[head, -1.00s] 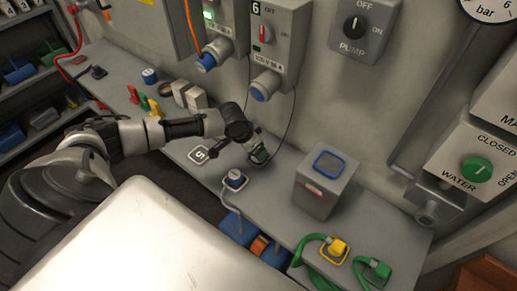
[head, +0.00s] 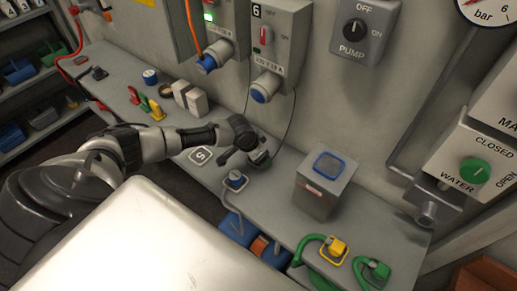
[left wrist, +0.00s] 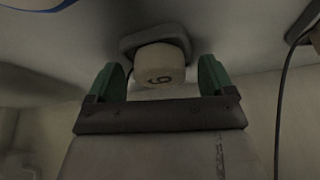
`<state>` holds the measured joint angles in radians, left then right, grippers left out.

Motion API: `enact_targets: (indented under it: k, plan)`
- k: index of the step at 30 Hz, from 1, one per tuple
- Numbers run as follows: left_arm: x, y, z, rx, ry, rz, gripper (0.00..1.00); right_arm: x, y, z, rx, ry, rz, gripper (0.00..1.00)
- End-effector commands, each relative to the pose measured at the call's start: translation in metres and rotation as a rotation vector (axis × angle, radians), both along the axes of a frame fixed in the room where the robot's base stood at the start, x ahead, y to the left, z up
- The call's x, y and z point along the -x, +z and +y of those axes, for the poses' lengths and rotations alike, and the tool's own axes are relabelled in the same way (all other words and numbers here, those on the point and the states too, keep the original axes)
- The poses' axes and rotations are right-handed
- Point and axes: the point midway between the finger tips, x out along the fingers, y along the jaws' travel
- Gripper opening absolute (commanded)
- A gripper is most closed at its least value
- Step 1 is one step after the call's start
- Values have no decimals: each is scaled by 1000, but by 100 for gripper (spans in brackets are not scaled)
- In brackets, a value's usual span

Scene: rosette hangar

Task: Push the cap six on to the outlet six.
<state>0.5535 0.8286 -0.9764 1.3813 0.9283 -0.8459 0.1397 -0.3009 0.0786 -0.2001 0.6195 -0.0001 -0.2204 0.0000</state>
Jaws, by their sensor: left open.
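The cap six (left wrist: 160,65), a pale round cap with a "6" on it, shows in the left wrist view between the green finger pads of my left gripper (left wrist: 163,80). The gripper is open, with a finger on each side of the cap and gaps visible. In the head view my left gripper (head: 260,158) is low over the bench, and the cap there is mostly hidden. The outlet six (head: 264,88), a grey socket with a blue face, juts from under the switch box (head: 281,38) marked 6, above and behind the gripper. My right gripper is not in view.
A grey box (head: 322,185) with a blue-rimmed top stands to the right. Dark cords hang near outlet six.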

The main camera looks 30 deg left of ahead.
Motion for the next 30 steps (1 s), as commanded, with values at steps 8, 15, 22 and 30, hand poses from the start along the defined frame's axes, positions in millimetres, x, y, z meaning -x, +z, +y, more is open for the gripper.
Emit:
enact_targets:
  k: [8,15,22,30]
  plan:
    - [0,0,0,0,0,0,51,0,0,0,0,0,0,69]
    - [0,0,0,0,0,0,32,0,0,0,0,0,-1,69]
    - [1,1,0,0,0,0,32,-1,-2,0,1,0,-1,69]
    - [3,28,1,0,-1,-5,32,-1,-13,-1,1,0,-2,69]
